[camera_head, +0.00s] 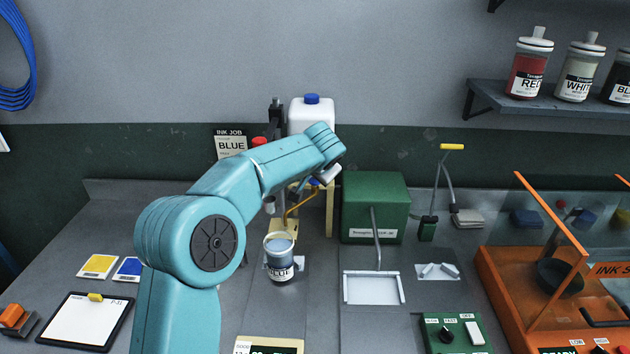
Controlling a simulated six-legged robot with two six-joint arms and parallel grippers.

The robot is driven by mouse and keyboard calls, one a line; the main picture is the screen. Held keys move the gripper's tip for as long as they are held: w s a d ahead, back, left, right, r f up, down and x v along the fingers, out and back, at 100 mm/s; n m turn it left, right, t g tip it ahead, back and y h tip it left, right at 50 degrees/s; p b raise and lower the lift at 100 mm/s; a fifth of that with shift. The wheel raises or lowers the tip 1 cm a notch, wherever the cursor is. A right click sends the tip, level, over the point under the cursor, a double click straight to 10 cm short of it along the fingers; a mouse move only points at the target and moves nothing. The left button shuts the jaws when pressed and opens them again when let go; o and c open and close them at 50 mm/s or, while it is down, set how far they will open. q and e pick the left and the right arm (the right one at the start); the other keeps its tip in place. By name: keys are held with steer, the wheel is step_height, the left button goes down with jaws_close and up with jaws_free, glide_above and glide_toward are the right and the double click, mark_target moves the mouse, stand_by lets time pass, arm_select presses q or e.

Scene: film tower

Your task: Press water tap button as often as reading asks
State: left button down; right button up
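My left arm, teal, rises from the lower left and bends over toward the tap. Its gripper (328,176) is at the tap's top, mostly hidden behind my wrist; I cannot tell whether it is open or whether it touches the button. A small blue part (315,183) shows just beside it. The brass-coloured tap pipe (291,206) curves down below. A labelled clear cup (281,269) with bluish-grey contents stands upright beneath the tap. A reading panel (268,346) at the bottom edge is cut off and its figures are unreadable. My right gripper is out of view.
A white tank (311,115) with a blue cap stands behind the tap. A green machine (375,207) with a white tray (372,288) is right of it. An orange-framed station (505,285) is far right. A clipboard (85,320) lies at left. An "INK JOB BLUE" card (230,143) hangs behind.

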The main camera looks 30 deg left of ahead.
mark_target(316, 182)
arm_select(q)
steer(key=shift+f+b, duration=0.45)
steer(key=shift+f, duration=0.05)
steer(key=shift+r, duration=0.1)
stand_by(0.5)
steer(key=shift+r+p, duration=0.8)
steer(key=shift+r, duration=0.15)
steer(key=shift+r, duration=0.1)
step_height(316, 182, up, 5)
steer(key=p, duration=0.4)
stand_by(2.1)
